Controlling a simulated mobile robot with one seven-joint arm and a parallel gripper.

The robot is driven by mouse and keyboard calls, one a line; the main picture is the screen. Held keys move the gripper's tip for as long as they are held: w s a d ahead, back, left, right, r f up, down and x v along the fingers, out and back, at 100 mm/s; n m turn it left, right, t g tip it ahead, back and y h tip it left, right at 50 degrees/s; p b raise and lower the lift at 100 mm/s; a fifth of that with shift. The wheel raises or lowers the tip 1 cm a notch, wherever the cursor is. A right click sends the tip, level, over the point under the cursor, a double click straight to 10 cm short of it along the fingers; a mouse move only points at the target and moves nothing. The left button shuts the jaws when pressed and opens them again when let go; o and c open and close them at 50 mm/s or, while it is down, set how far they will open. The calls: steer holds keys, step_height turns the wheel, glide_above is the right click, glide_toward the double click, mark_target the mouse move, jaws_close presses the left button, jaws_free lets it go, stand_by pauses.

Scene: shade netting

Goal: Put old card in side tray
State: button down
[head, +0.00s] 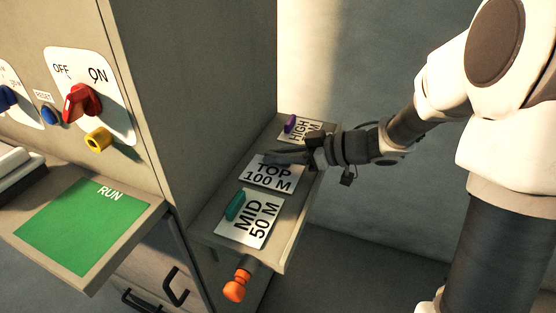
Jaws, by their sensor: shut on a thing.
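A white card reading TOP 100 M (268,177) is at the middle of the side tray (210,238), flat or nearly so. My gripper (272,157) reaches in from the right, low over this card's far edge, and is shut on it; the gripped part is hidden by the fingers. I cannot tell whether the card rests on the tray or is slightly above it. A MID 50 M card (258,219) with a teal grip lies in the tray's near part. A card reading HIGH (312,128) with a purple grip lies at the far end, partly covered by my gripper.
The tray juts from the right side of a grey cabinet (200,70). A front shelf holds a green RUN card (80,222). A red OFF/ON switch (82,102) and yellow knob (98,139) project from the panel. An orange-tipped knob (236,286) sits below the tray.

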steer(key=shift+f, duration=0.1)
steer(key=c, duration=0.8)
jaws_free()
steer(key=shift+c, duration=0.2)
